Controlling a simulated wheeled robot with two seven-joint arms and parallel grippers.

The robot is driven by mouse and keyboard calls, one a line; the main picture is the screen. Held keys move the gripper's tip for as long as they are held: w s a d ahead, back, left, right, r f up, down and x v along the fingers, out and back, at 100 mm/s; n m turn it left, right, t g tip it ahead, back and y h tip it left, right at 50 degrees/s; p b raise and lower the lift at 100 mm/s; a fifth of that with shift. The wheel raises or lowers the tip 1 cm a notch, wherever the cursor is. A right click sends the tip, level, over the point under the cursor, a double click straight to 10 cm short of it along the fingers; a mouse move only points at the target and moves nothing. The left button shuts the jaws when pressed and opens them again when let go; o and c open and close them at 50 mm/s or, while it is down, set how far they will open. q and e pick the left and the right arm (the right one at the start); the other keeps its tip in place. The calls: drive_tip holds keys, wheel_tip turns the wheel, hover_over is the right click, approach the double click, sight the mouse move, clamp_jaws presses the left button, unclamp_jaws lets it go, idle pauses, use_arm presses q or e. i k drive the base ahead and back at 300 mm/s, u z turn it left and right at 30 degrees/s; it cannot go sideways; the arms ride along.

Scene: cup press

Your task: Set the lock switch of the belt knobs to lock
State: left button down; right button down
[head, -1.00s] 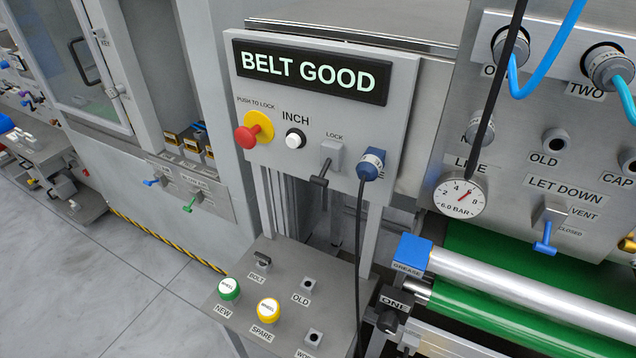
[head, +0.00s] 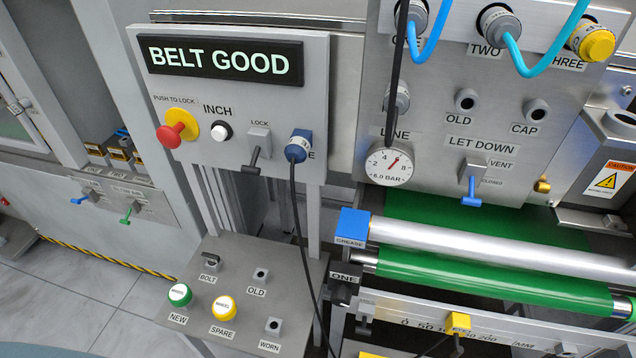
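A grey switch housing with a black lever (head: 253,160) sits on the panel under the small word LOCK. The lever points down and slightly left. The panel (head: 235,165) has a black BELT GOOD display (head: 221,61) above it. On the same panel are a red push button on a yellow disc (head: 178,130), marked PUSH TO LOCK, and a white INCH button (head: 221,131). A blue plug with a black cable (head: 298,147) is to the right of the lever. Neither of my grippers is in view.
A steel roller (head: 455,245) and green belt (head: 480,280) lie at right. A blue-handled LET DOWN valve (head: 471,187) is on the right panel.

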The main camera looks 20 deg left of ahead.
sight(252, 169)
drive_tip(key=z, duration=0.25)
drive_tip(key=k, duration=1.5)
drive_tip(key=u, duration=1.05)
drive_tip(key=i, duration=1)
